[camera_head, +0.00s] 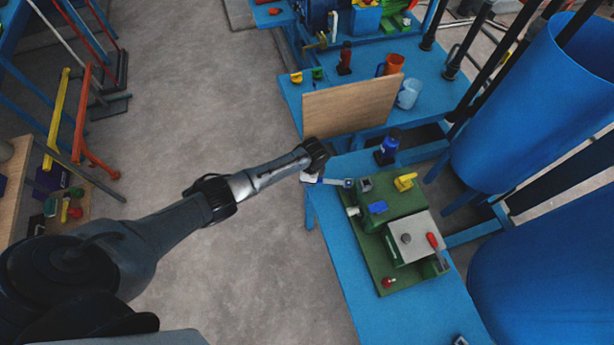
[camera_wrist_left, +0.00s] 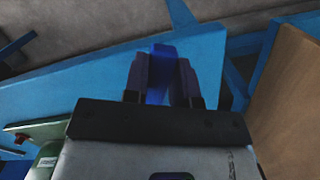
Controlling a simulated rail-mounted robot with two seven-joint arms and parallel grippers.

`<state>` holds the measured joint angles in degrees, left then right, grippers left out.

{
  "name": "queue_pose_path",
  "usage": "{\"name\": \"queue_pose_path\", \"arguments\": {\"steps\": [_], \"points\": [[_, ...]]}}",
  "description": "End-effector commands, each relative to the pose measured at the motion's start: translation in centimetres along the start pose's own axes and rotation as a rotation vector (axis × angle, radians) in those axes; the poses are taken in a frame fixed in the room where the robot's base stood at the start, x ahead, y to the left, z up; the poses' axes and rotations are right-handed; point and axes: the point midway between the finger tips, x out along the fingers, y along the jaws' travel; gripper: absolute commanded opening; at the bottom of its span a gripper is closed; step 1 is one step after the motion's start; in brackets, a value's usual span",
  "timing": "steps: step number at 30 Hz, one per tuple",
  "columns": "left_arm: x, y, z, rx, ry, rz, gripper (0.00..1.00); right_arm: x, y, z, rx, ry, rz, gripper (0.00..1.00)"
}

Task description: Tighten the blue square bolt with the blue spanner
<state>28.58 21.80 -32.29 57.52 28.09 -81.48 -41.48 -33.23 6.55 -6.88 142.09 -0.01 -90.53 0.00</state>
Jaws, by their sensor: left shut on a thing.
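My left gripper (camera_head: 312,178) is at the near left edge of the blue bench, to the left of the green apparatus. In the left wrist view, its fingers (camera_wrist_left: 163,80) are closed around a blue bar, which I take to be the blue spanner (camera_wrist_left: 159,58). In the head view, a thin blue-grey piece of the spanner (camera_head: 340,183) reaches right from the gripper toward the apparatus's far left corner. A small blue piece (camera_head: 377,207) on the green apparatus may be the blue square bolt; its shape is too small to be sure. My right gripper is not in view.
The green apparatus (camera_head: 384,270) carries a yellow handle (camera_head: 405,181), a grey plate (camera_head: 420,236) and red knobs. A dark blue bottle (camera_head: 387,149) stands behind it. A wooden board (camera_head: 350,106) stands upright beyond the gripper. Large blue tanks (camera_head: 535,110) bound the right side.

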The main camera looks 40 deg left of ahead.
Motion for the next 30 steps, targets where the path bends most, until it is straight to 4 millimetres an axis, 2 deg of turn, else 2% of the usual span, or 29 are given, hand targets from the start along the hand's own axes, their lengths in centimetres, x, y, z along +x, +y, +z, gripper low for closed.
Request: {"name": "queue_pose_path", "arguments": {"steps": [22, 23, 30], "points": [[1.8, 0.0, -0.3, 0.000, 0.001, -0.001, 0.00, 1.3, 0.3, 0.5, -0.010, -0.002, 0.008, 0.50], [1.7, 0.0, -0.3, 0.000, 0.001, -0.001, 0.27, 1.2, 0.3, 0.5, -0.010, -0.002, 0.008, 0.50], [1.7, 0.0, -0.2, 0.000, 0.000, -0.001, 0.50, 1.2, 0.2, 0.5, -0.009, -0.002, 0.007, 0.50]]}}
